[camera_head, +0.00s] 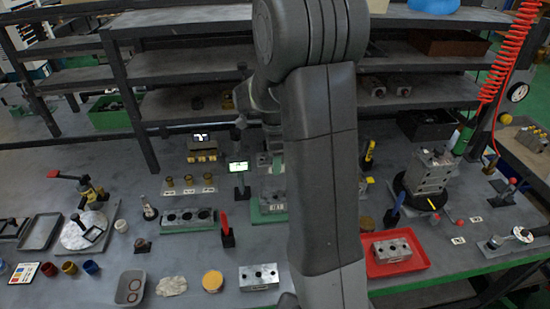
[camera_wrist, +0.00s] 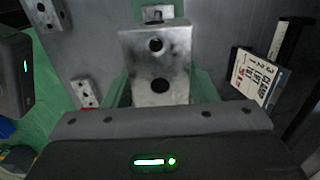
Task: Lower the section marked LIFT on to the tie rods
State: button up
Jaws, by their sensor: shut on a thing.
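In the wrist view a grey metal valve section (camera_wrist: 158,55) with two dark round holes lies straight ahead of my gripper (camera_wrist: 160,92). Green parts show on both sides of it. My gripper is shut on this section; its LIFT mark cannot be read here. In the head view my gripper (camera_head: 270,150) is over a grey block stack (camera_head: 268,187) on a green base (camera_head: 262,216), partly hidden by my arm. A small label (camera_head: 278,208) is on its front. The tie rods cannot be made out, nor can any gap below the section.
A red tray (camera_head: 398,254) with a metal block is at the right front. Shelves (camera_head: 200,60) rise behind. A printed card (camera_wrist: 252,76) is at the right in the wrist view.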

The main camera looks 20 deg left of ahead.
jog(key=shift+f+b, duration=0.55)
jog(key=shift+f, duration=0.2)
